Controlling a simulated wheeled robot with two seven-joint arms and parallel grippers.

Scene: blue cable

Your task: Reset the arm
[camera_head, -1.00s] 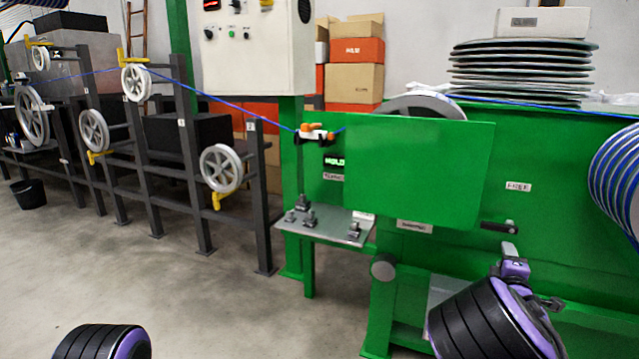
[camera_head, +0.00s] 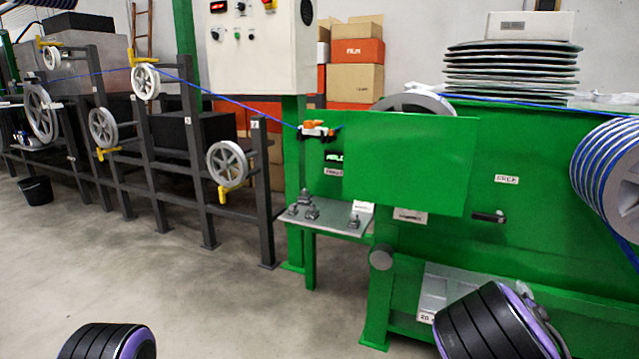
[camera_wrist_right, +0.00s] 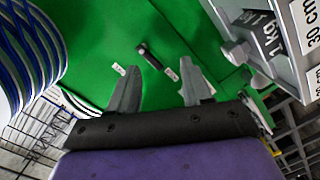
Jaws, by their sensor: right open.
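My right arm (camera_head: 500,322) is at the bottom right of the head view, in front of the green machine (camera_head: 540,235). Its gripper is hidden there behind the arm's own links. In the right wrist view my right gripper (camera_wrist_right: 158,78) has its two grey fingers apart, with nothing between them. A black handle (camera_wrist_right: 152,57) on the green machine shows beyond the fingers, apart from them. It also shows in the head view (camera_head: 488,217). A link of my left arm (camera_head: 108,342) shows at the bottom left; the left gripper is out of view.
A blue cable (camera_head: 240,104) runs over the pulleys (camera_head: 145,82) on dark posts into the machine. A reel of blue cable (camera_head: 612,165) stands at the right. A small metal shelf (camera_head: 330,220) juts from the machine. The floor (camera_head: 150,285) in front is clear.

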